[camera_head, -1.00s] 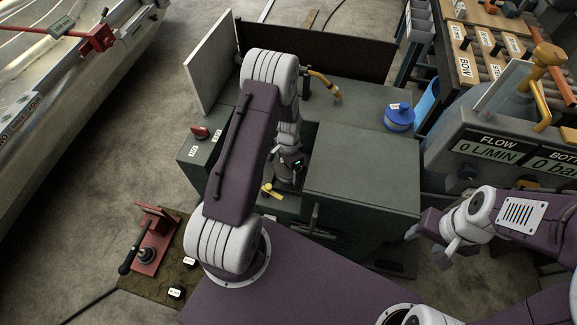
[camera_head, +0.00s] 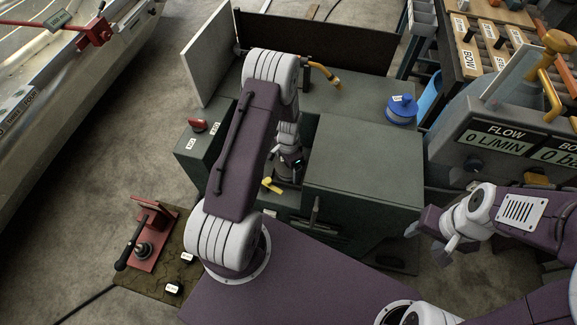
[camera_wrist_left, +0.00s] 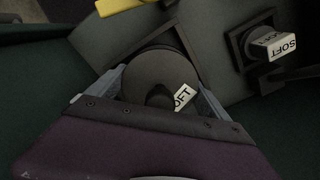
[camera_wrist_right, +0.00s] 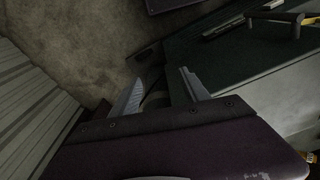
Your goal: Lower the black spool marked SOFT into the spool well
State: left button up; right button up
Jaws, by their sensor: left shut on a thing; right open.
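The black spool (camera_wrist_left: 155,72), with a white label reading "OFT" in sight, is between the fingers of my left gripper (camera_wrist_left: 158,92), which is shut on it. A dark angular frame or recess edge (camera_wrist_left: 195,62) shows just beyond the spool. I cannot tell whether the spool is above the spool well or partly inside it. In the head view my left gripper (camera_head: 291,166) is down in the gap of the green bench (camera_head: 365,165), partly hidden by my own arm. My right gripper (camera_head: 430,240) is open and empty off the bench's right front corner.
A yellow lever (camera_head: 271,185) is close to my left gripper. A blue container (camera_head: 402,110) and a hooked yellow pipe (camera_head: 325,75) are at the bench's back.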

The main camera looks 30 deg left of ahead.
pick_arm(q)
jog(key=shift+f+b, duration=0.4)
jog(key=shift+f, duration=0.15)
dwell(0.6)
jog(key=o, duration=1.7)
jog(key=shift+c, duration=0.2)
jog(key=shift+o, duration=0.2)
jog(key=shift+r, duration=0.1)
jog(key=shift+r+p, duration=0.6)
jog(key=shift+p, duration=0.05)
notch_tip(320, 180, up, 3)
jog(key=shift+f+p, duration=0.2)
jog(key=shift+p, duration=0.85)
notch_tip(320, 180, up, 5)
jog(key=p, duration=0.4)
